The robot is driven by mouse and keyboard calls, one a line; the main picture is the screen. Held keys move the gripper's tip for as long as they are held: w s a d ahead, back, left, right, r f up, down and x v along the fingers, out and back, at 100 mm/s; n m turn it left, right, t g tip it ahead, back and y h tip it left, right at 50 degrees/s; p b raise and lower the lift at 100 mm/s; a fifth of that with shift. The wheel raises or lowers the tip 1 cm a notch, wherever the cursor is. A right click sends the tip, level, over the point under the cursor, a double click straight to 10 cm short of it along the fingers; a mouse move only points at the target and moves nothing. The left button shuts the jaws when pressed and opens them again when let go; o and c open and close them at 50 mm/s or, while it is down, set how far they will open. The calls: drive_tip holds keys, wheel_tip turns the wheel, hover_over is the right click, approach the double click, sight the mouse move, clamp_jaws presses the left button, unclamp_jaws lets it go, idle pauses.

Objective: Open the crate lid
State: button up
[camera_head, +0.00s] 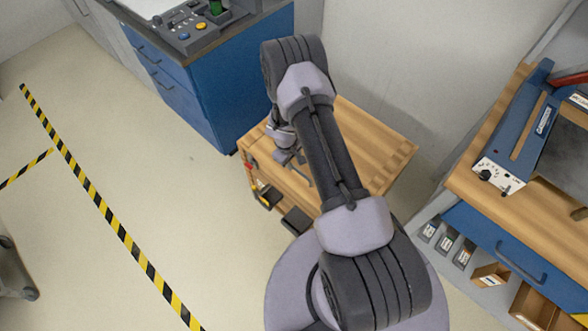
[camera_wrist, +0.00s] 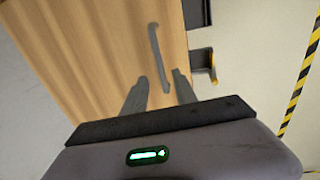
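The wooden crate shows in the head view with its flat lid (camera_head: 375,145) shut, partly hidden behind my arm. In the wrist view the lid (camera_wrist: 95,50) fills the upper left and carries a long grey bar handle (camera_wrist: 155,48). My gripper (camera_wrist: 159,76) is open, its two fingers apart. The near end of the handle appears between the fingers; no grip on it shows, and I cannot tell how far above the lid the fingertips are. In the head view my gripper (camera_head: 298,160) is small and partly hidden over the crate's left part.
A blue cabinet (camera_head: 235,85) with a control panel stands behind the crate on the left. A workbench (camera_head: 475,190) with a blue machine is on the right. A wall is close behind the crate. Open floor with striped tape (camera_head: 110,222) lies to the left.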

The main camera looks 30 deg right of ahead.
sight(296, 169)
drive_tip(key=f, duration=0.2)
drive_tip(key=f+b, duration=0.1)
drive_tip(key=f, duration=0.1)
drive_tip(key=d+f, duration=0.1)
drive_tip(key=f, duration=0.1)
drive_tip(key=shift+w+d+f+b, duration=0.1)
drive_tip(key=shift+w+f+b, duration=0.15)
drive_tip(key=shift+f+b, duration=0.05)
drive_tip(key=shift+c, duration=0.2)
clamp_jaws()
drive_tip(key=shift+r, duration=0.1)
idle(0.7)
